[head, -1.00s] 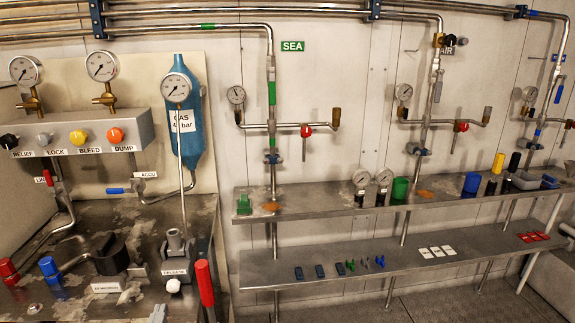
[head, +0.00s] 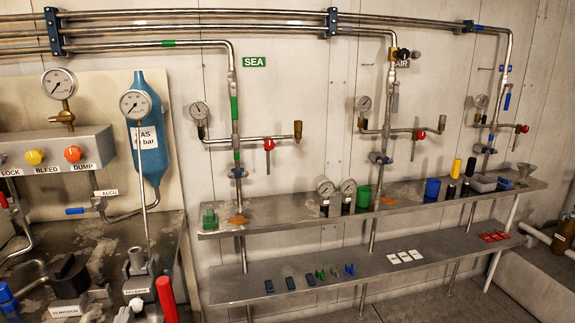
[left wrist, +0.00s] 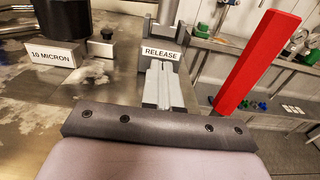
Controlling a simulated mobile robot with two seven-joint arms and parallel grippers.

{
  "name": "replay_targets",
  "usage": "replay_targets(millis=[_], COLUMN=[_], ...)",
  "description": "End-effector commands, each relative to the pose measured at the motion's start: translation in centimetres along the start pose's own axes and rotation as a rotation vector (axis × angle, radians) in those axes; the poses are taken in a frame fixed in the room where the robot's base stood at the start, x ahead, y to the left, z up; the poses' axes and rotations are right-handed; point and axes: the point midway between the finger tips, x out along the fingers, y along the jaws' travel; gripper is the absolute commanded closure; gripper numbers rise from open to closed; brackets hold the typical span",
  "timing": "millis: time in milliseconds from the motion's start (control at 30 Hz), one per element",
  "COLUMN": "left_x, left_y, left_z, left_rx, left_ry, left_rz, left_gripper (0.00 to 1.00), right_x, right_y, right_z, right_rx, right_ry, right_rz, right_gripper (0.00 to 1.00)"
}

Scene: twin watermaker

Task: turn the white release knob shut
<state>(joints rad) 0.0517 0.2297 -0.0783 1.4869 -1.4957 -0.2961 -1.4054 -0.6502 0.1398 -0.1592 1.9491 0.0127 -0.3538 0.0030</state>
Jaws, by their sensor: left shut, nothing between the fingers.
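The white release knob (head: 137,305) sits just below the RELEASE label (head: 136,291) on the front of a grey valve block (head: 138,267), at the bottom left of the head view. My left gripper (head: 122,314) shows only as a small grey tip just left of and below the knob. In the left wrist view its fingers (left wrist: 164,82) are shut and empty, just in front of the RELEASE label (left wrist: 161,53). The knob does not show there, so I cannot tell whether the fingers touch it. My right gripper is not in view.
A tall red handle (head: 166,300) stands close right of the release block. A gauge (head: 135,104) on a thin stem rises behind. Shelves (head: 330,212) with small parts lie to the right.

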Motion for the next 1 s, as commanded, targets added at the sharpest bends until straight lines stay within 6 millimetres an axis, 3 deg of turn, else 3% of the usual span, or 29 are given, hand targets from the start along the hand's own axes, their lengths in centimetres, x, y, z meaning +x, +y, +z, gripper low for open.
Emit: replay_targets(millis=[333,1000], left_x=[3.2,3.4], left_y=[0.0,0.0], left_z=[-0.1,-0.3], left_rx=[0.001,0.001], left_ry=[0.000,0.000], left_rz=[0.001,0.000], left_gripper=[1.00,1.00], right_x=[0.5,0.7], right_y=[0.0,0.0], right_z=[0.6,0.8], right_rx=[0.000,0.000], right_ry=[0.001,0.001], right_rz=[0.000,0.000], right_gripper=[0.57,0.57])
